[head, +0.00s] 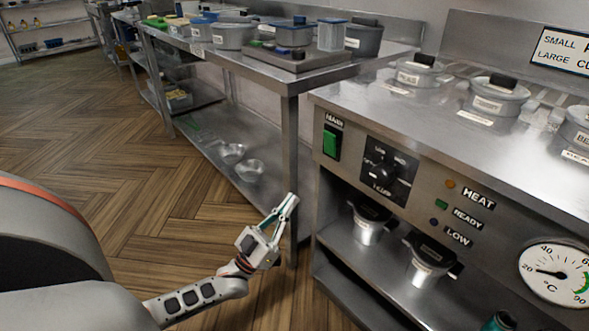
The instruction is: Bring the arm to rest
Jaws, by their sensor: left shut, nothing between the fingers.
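My left gripper (286,207) shows at the lower middle of the head view. Its fingers are closed together and hold nothing. It points up and to the right, in front of the steel table's near leg and left of the frying range's open shelf. My left arm (200,297) comes in from the lower left, bent low over the wooden floor. At the bottom right edge a small teal and dark part (499,321) shows; I cannot tell what it is.
A steel table (300,82) with tubs (233,36) stands behind. The floor (120,140) at left is clear.

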